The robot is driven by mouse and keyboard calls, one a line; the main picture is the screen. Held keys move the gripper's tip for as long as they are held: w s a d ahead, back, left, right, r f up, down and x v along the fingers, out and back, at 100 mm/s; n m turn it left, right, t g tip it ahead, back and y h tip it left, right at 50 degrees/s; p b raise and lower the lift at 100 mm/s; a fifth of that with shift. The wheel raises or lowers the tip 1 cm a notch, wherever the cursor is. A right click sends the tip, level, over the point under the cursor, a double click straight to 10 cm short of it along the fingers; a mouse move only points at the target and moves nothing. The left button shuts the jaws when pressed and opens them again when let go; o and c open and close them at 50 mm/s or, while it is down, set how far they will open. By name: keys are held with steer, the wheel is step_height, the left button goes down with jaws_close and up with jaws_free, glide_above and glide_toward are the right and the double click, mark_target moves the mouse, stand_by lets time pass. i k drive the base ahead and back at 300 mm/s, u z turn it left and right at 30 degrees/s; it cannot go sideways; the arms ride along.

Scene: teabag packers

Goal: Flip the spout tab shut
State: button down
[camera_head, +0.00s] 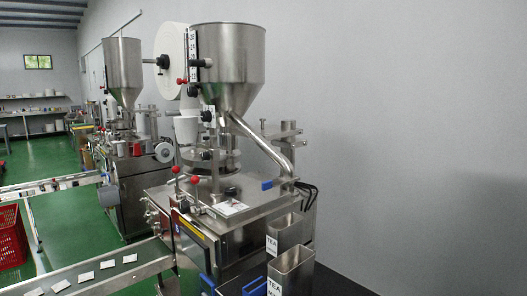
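The nearer teabag packer (228,222) stands in the middle, with a steel hopper (231,65) on top. A steel spout tube (262,144) slopes from below the hopper down to the right. A small blue tab (267,184) sits on the machine's top near the tube's lower end. I cannot tell for sure that it is the spout tab, nor whether it is open or shut. My gripper is not in view.
Two open steel bins, a rear one (290,226) and a front one (292,268) with TEA labels, stand at the machine's front right. A conveyor (95,270) with several teabags runs at lower left. A red crate (11,238) and a second packer (122,130) stand behind. A grey wall fills the right.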

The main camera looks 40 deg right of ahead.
mark_target(266, 186)
steer(key=u, duration=0.75)
steer(key=i, duration=0.85)
steer(key=z, duration=0.4)
